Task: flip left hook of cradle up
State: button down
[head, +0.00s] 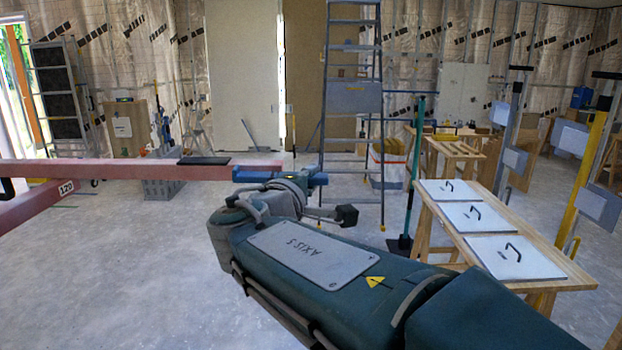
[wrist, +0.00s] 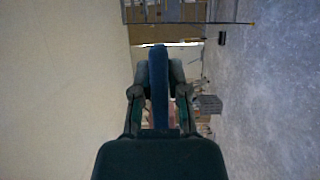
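The cradle's pink-red bar (head: 100,171) runs level across the left of the head view. At its right end is a blue hook (head: 312,179), lying about level with the bar. In the wrist view the blue hook (wrist: 158,90) stands as a narrow strip between the two fingers of my gripper (wrist: 159,72). The fingers lie close against both its sides, and my gripper looks shut on it. In the head view my own wrist hides most of the fingers and part of the hook.
A second red beam (head: 40,204) carries a 120 label. A wooden table (head: 452,249) with several white panels stands at the right. A stepladder (head: 353,120) stands behind the hook, and a grey crate (head: 163,188) is beyond the bar. Floor at lower left is clear.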

jog(key=shift+f, duration=0.2)
jog(key=a+f+m+g+y, duration=0.3)
jog(key=a+f+m+y, duration=0.3)
jog(key=m, duration=0.7)
jog(key=shift+a+f+y, duration=0.2)
jog(key=shift+f+y, duration=0.1)
jog(key=shift+y, duration=0.2)
dwell(0.4)
jog(key=shift+w+a+m, duration=0.1)
jog(key=shift+m, duration=0.2)
jog(key=c, duration=0.6)
grip_release()
jog(key=shift+c, duration=0.2)
jog(key=shift+r, duration=0.1)
jog(key=shift+a, duration=0.1)
jog(key=shift+r, duration=0.1)
